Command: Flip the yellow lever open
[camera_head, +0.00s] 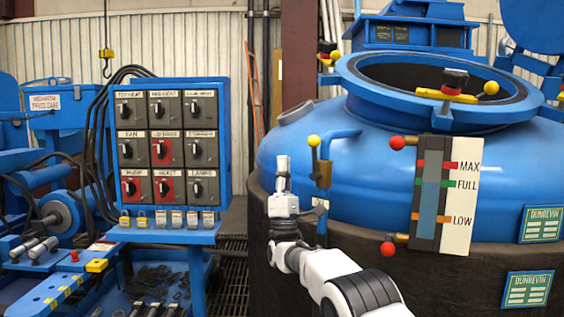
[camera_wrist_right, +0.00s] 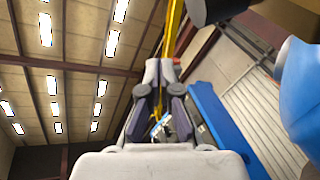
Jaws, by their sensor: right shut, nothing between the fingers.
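A lever with a yellow ball knob (camera_head: 313,141) stands upright on a brass valve (camera_head: 321,172), below a bent blue pipe on the left side of the furnace. My right gripper (camera_head: 283,161) points up, just left of the lever in the head view, with a gap between them in the picture. Its fingers are shut and empty. I cannot tell the depth between them. In the right wrist view the gripper (camera_wrist_right: 161,70) points toward the ceiling, and I cannot make out the lever there. My left gripper is not in view.
The blue furnace (camera_head: 360,165) fills the right side. A level gauge (camera_head: 432,195) with red-knobbed levers stands right of the valve. A blue control panel (camera_head: 168,145) with switches stands at left. Free space lies between panel and gripper.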

